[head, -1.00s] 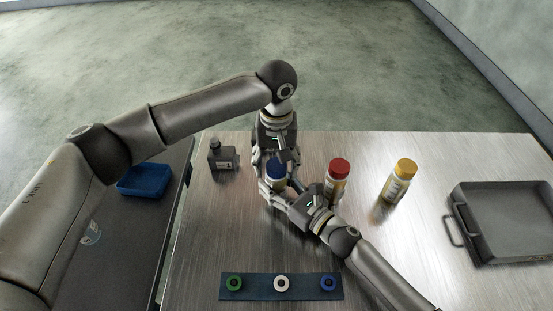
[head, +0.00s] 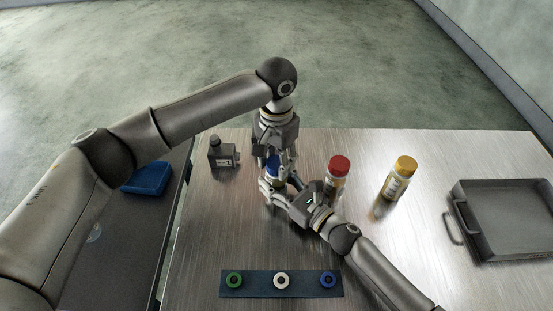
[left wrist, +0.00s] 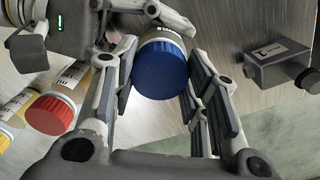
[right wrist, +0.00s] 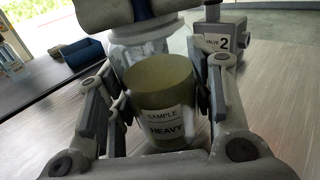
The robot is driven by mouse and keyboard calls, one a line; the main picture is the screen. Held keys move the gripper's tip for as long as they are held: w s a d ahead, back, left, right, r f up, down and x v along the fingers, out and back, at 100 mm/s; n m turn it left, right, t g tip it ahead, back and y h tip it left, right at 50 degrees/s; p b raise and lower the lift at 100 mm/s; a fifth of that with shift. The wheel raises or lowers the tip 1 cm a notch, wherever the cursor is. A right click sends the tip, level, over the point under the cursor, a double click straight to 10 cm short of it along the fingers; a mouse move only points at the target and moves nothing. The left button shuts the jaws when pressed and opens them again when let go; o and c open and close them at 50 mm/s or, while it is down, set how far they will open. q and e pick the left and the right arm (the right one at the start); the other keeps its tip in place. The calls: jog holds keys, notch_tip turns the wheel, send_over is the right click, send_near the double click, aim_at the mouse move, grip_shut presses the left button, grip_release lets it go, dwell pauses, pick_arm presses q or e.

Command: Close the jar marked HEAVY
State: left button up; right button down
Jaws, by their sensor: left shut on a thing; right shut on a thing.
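The jar marked HEAVY (right wrist: 164,105) stands upright on the table, with olive-brown contents and a white SAMPLE HEAVY label in the right wrist view. My right gripper (head: 280,190) is shut around its body from the front right. The jar's blue lid (left wrist: 162,68) is at its top; it also shows in the head view (head: 272,170). My left gripper (head: 274,160) comes down from above and is shut on the blue lid, its fingers on both sides. In the head view the grippers hide most of the jar. I cannot tell how tightly the lid sits.
A red-capped jar (head: 338,177) stands close to the right of my right gripper, and a yellow-capped jar (head: 399,180) farther right. A grey valve block (head: 222,153) is at the left. A strip with three rings (head: 257,291) lies in front. A metal tray (head: 505,245) is at the right.

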pick_arm(q)
jog(key=m, duration=0.7)
jog(key=o, duration=1.2)
notch_tip(320, 180, up, 12)
pick_arm(e)
jog(key=c, duration=0.6)
grip_release()
